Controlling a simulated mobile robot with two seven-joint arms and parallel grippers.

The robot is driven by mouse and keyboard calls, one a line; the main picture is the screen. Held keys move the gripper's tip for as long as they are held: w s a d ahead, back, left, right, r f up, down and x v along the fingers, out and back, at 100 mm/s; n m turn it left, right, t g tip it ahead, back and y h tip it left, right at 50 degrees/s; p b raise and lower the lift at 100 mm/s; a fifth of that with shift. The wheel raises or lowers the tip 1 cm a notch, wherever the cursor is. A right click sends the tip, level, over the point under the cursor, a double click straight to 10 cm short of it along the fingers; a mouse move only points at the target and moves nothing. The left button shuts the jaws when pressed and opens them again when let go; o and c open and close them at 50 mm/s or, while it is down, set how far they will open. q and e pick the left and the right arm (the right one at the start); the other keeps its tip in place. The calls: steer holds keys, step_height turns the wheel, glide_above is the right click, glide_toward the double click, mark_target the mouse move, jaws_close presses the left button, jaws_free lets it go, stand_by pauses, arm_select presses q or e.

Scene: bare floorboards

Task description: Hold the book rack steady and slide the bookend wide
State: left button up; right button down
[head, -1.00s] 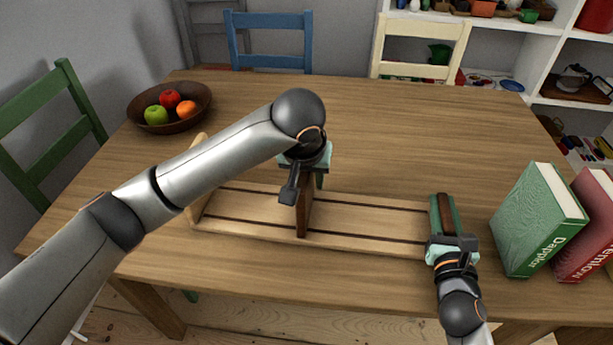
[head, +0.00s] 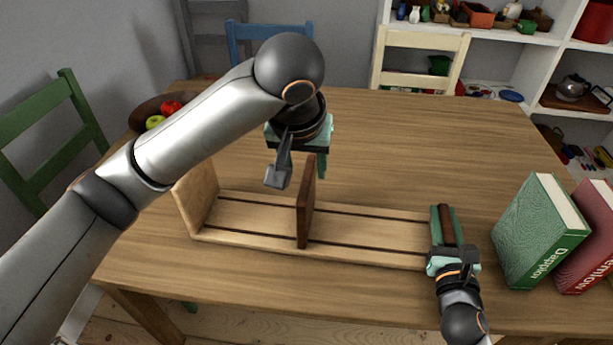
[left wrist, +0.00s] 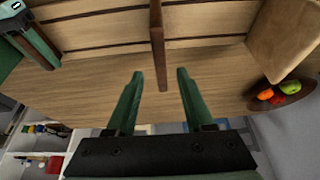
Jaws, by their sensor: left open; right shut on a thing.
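The wooden book rack (head: 365,230) lies on the table, with two dark grooves along its base and a pale upright panel at its left end. The dark brown bookend (head: 304,215) stands upright across the grooves near the middle of the base. My left gripper (head: 302,168) is open and empty, raised just behind the bookend's top. In the left wrist view the bookend (left wrist: 157,45) shows ahead of the gap between the open fingers (left wrist: 160,73), apart from them. My right gripper (head: 446,228) is shut on the rack's dark right end piece.
A green book (head: 530,235) and a red book (head: 588,235) stand at the right, close to my right gripper. A fruit bowl (head: 142,115) is partly hidden behind my left arm. The table behind the rack is clear. Chairs and a white shelf stand beyond.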

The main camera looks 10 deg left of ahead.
arm_select(q)
steer(key=shift+v, duration=1.05)
arm_select(e)
steer(key=c, duration=0.6)
jaws_free()
steer(key=shift+s, duration=0.1)
